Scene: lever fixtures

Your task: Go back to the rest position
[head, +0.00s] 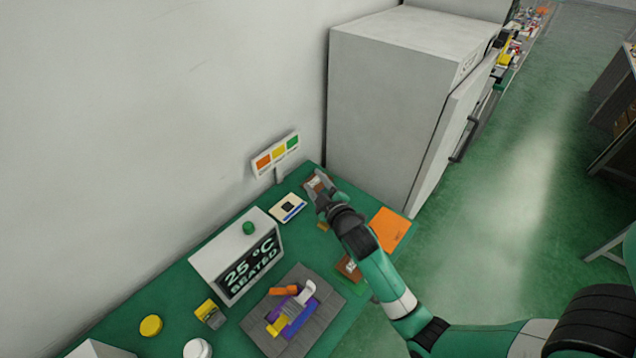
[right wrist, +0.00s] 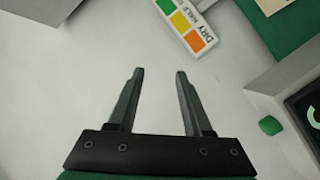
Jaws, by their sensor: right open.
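My right gripper (head: 320,192) is over the far end of the green table, by the wall. In the right wrist view the two fingers (right wrist: 160,74) stand apart with nothing between them. My right arm reaches in from the lower right of the head view. A grey base (head: 255,322) near the front of the table carries purple, yellow, orange and white parts, and the gripper is well apart from it. My left gripper is in neither view.
A white display box (head: 222,249) reading 25 °C stands left of the arm. A colour-patch sign (head: 276,154) stands by the wall and shows in the wrist view (right wrist: 186,25). A large grey cabinet (head: 385,110) stands just behind the gripper. An orange sheet (head: 391,229) lies beside the arm.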

